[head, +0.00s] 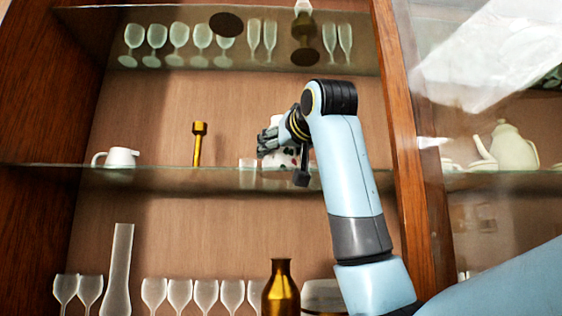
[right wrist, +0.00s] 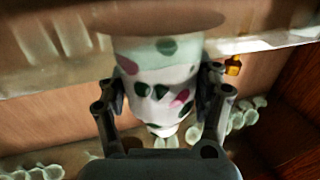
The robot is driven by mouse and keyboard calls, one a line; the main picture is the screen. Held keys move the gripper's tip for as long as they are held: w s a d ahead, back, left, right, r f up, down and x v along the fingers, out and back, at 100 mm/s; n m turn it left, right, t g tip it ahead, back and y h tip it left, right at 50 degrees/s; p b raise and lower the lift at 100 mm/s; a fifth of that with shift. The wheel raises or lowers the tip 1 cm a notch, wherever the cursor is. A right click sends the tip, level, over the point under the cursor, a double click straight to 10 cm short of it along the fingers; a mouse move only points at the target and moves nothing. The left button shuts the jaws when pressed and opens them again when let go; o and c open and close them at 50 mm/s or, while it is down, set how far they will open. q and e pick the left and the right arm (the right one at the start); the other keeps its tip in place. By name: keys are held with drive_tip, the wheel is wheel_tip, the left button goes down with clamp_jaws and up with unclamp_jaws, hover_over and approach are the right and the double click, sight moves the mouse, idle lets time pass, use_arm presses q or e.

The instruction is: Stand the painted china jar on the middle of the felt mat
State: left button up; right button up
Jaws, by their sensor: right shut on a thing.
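The painted china jar (head: 285,160) is white with dark and red patches, by the middle glass shelf in the head view, partly hidden by my right gripper (head: 270,142). The right gripper is shut on the jar. In the right wrist view the jar (right wrist: 162,92) shows pink and dark green spots between the two fingers. I cannot tell whether its base touches the shelf. A dark round disc (head: 226,24) lies on the upper glass shelf, seen from below; I cannot tell for sure that it is the felt mat. My left gripper is not in view.
The upper shelf holds several glasses (head: 179,40) and a dark-based vessel (head: 304,35). A white jug (head: 119,158), a gold goblet (head: 198,143) and a tumbler (head: 248,171) stand left of the jar. A wooden post (head: 402,150) is close right of my arm. A brown bottle (head: 281,288) is below.

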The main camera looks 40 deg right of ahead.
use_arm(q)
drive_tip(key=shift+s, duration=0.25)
use_arm(e)
drive_tip(key=shift+s, duration=0.1)
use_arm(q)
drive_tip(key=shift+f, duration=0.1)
use_arm(e)
drive_tip(key=o, duration=1.4)
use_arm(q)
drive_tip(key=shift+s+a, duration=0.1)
use_arm(e)
drive_tip(key=shift+o, duration=0.5)
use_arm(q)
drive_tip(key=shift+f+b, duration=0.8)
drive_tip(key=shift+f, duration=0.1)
use_arm(e)
drive_tip(key=v, duration=1.2)
